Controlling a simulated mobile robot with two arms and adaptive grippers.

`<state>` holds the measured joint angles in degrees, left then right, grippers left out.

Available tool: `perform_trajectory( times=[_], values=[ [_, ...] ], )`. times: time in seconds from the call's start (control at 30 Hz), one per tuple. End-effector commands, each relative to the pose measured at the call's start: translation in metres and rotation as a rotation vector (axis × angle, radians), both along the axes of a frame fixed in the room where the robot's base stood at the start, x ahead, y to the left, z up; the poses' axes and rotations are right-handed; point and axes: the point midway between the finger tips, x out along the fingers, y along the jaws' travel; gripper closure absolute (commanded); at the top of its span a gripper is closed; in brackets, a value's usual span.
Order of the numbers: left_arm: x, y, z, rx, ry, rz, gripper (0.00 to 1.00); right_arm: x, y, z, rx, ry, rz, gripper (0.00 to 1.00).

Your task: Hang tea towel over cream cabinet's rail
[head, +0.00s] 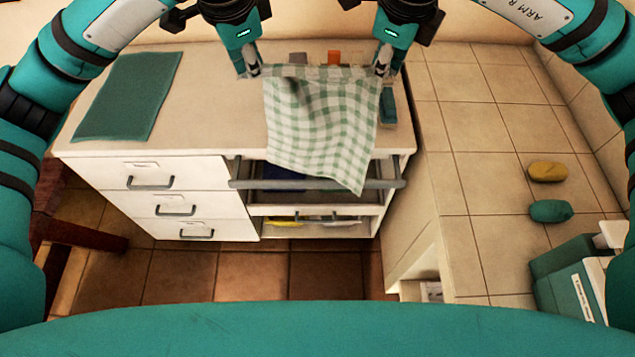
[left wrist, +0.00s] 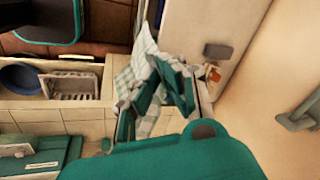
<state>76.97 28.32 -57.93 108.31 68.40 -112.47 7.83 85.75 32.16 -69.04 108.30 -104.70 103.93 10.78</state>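The green-and-white checked tea towel (head: 320,125) is stretched between my two grippers above the cream cabinet (head: 190,120). Its lower part drapes past the cabinet's front edge and hangs in front of the middle of the grey rail (head: 248,184), hiding that stretch. I cannot tell whether it touches the rail. My left gripper (head: 252,70) is shut on the towel's upper left corner; my right gripper (head: 381,68) is shut on its upper right corner. In the left wrist view, the towel (left wrist: 148,60) hangs bunched around the left fingers.
A green mat (head: 130,95) lies on the cabinet top at left. On the tiled counter at right are a yellow soap-like piece (head: 547,171), a teal one (head: 550,211) and a teal box (head: 575,285).

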Motion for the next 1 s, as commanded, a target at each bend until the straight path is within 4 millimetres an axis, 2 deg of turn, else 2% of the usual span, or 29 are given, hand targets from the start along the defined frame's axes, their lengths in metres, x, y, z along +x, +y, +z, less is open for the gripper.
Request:
perform_trajectory(
  times=[0.83, 1.0],
  values=[
    [0.0002, 0.0016, -0.0003, 0.004, 0.000, 0.003, 1.00, 0.0003, -0.0013, -0.0002, -0.003, 0.000, -0.003, 1.00],
    [-0.0010, 0.0025, -0.0054, 0.004, -0.036, 0.004, 1.00, -0.0011, -0.0022, -0.0055, -0.005, -0.037, -0.004, 1.00]
  ],
)
